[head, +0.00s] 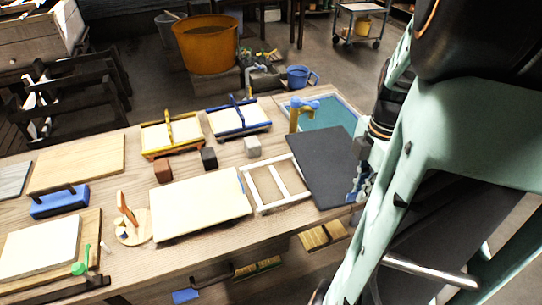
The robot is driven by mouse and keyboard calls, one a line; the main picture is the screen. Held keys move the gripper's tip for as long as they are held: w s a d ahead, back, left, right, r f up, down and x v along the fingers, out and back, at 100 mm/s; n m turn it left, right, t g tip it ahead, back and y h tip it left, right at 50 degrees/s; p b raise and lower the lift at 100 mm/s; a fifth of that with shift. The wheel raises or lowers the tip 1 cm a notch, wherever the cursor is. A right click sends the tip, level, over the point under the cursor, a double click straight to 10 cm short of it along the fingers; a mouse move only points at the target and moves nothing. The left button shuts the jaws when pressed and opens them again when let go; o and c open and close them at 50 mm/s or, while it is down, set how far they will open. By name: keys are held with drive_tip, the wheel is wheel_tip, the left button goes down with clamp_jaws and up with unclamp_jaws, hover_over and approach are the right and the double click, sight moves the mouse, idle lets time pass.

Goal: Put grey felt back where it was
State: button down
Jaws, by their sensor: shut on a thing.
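The grey felt (318,166) is a dark grey, flat rectangular sheet at the right end of the wooden bench. It lies beside a white frame (275,184) and in front of a teal-floored tray (340,117). My gripper (358,188) is at the felt's right edge, shut on it. The fingertips are small and partly hidden by my arm, as is the felt's right side. I cannot tell whether that side is lifted off the bench.
A yellow tap-like piece with a blue top (299,112) stands just behind the felt. A pale board (200,203) lies left of the white frame. Yellow-handled (171,133) and blue-handled (238,118) moulds stand farther back. My arm covers the right side.

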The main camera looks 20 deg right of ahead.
sight(327, 182)
drive_tip(key=shift+s+d+n, duration=0.25)
drive_tip(key=shift+d+n, duration=0.05)
drive_tip(key=shift+n, duration=0.2)
drive_tip(key=shift+w+f, duration=0.1)
drive_tip(key=shift+f, duration=0.05)
drive_tip(key=w+a+f, duration=0.1)
drive_tip(key=w, duration=0.1)
drive_tip(key=w+a+f, duration=0.1)
drive_tip(key=w+a, duration=0.1)
drive_tip(key=w, duration=0.1)
drive_tip(key=w+a+f, duration=0.2)
drive_tip(key=shift+w+a+b, duration=0.1)
drive_tip(key=shift+w+b, duration=0.1)
drive_tip(key=shift+b, duration=0.15)
drive_tip(key=w+a+f, duration=0.1)
drive_tip(key=f, duration=0.1)
drive_tip(key=w+f+b, duration=0.1)
drive_tip(key=f, duration=0.2)
drive_tip(key=w+a+f, duration=0.1)
drive_tip(key=w+f, duration=0.1)
drive_tip(key=f, duration=0.1)
drive_tip(key=shift+a, duration=0.35)
drive_tip(key=shift+f, duration=0.4)
